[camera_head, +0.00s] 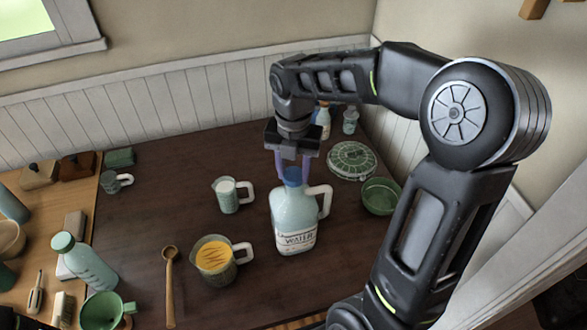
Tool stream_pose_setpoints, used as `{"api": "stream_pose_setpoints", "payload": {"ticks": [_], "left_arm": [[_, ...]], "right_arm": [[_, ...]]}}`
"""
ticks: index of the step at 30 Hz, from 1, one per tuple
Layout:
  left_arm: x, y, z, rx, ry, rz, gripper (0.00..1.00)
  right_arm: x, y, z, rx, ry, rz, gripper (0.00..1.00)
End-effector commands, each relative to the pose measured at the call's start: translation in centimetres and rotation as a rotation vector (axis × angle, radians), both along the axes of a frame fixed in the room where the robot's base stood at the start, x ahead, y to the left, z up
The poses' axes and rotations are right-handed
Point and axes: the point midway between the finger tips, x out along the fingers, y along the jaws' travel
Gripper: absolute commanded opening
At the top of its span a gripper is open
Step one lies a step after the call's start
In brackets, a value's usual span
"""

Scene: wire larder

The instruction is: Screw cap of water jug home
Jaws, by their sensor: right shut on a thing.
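The water jug (296,220) stands upright on the dark wooden table, a pale translucent jug with a "WATER" label and a handle on its right side. Its blue cap (292,176) sits at the top of the neck. My right gripper (293,174) points straight down from above, with its fingers on either side of the cap and shut on it. The fingers hide part of the cap, and I cannot tell how far down it sits on the neck. My left gripper is not in view.
A measuring jug of orange liquid (215,262) and a cup of white liquid (227,195) stand left of the water jug. A green bowl (380,196) and a round patterned green item (351,160) lie to the right. A wooden spoon (170,290) lies front left.

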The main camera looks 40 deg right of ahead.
Motion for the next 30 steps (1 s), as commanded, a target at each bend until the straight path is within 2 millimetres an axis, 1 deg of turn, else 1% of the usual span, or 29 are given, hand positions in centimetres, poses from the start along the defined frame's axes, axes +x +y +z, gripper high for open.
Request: {"api": "stream_pose_setpoints", "payload": {"ticks": [8, 22, 30], "left_arm": [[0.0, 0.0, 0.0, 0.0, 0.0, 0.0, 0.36], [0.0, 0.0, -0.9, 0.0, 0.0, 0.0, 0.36], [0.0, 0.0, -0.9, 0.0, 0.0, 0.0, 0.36]], "right_arm": [[0.0, 0.0, 0.0, 0.0, 0.0, 0.0, 0.0], [0.0, 0.0, -1.3, 0.0, 0.001, 0.0, 0.0], [0.0, 0.0, -1.4, -0.001, 0.001, 0.0, 0.0]]}}
